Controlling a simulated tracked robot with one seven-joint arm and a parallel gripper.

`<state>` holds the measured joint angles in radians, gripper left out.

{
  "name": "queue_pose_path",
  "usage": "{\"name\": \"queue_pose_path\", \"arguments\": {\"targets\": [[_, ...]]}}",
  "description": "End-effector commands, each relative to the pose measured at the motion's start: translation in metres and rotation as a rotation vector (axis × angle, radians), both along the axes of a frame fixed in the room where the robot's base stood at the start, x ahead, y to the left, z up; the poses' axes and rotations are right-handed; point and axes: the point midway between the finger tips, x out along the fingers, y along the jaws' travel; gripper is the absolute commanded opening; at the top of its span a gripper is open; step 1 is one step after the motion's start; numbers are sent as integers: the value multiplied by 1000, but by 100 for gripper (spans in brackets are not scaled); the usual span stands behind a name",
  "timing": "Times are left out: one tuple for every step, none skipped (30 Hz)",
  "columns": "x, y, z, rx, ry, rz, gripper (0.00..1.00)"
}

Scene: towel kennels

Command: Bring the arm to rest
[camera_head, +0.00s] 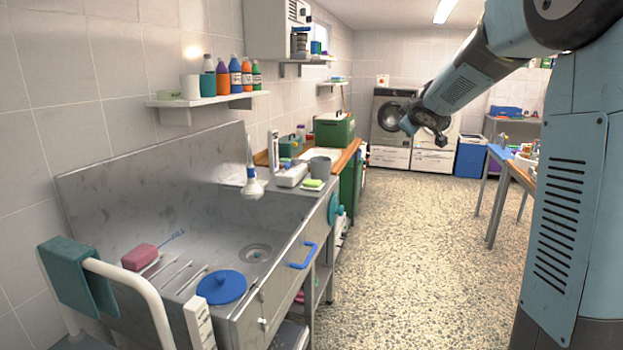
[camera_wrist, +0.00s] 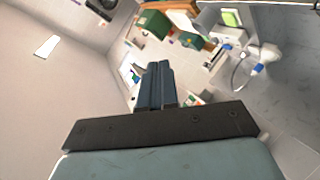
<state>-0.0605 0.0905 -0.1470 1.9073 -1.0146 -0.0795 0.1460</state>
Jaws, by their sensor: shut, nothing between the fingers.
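My gripper (camera_wrist: 157,68) shows in the wrist view with its two dark fingers side by side and shut, nothing between them. In the head view my blue-grey arm reaches in from the upper right, and its dark end (camera_head: 408,126) hangs in the air over the aisle, apart from the counter and the machines. The fingers are hard to make out in the head view.
A steel sink (camera_head: 190,255) with a blue lid (camera_head: 221,287) and a pink sponge (camera_head: 140,257) stands on the left. A green box (camera_head: 334,130) sits on the wooden counter. A washing machine (camera_head: 390,130) stands behind. A table (camera_head: 522,172) is right; the floor between is clear.

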Motion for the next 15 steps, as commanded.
{"name": "queue_pose_path", "arguments": {"targets": [[-19,-5,8,25,5,-41,0],[-29,-7,10,41,11,-65,0],[-43,-11,13,62,21,-98,0],[-54,-13,14,78,30,-122,0],[-65,-15,16,94,37,-145,0],[-80,-18,17,115,51,-176,0],[-91,-20,17,131,62,-198,0],[-102,-21,17,148,73,-221,0],[-118,-23,16,171,89,-248,0],[-129,-23,16,189,100,-268,0],[-141,-24,15,206,114,-288,0],[-157,-25,13,228,132,-312,0],[-169,-25,11,244,146,-331,0],[-181,-25,9,261,162,-348,0],[-197,-24,6,285,182,-371,0]]}}
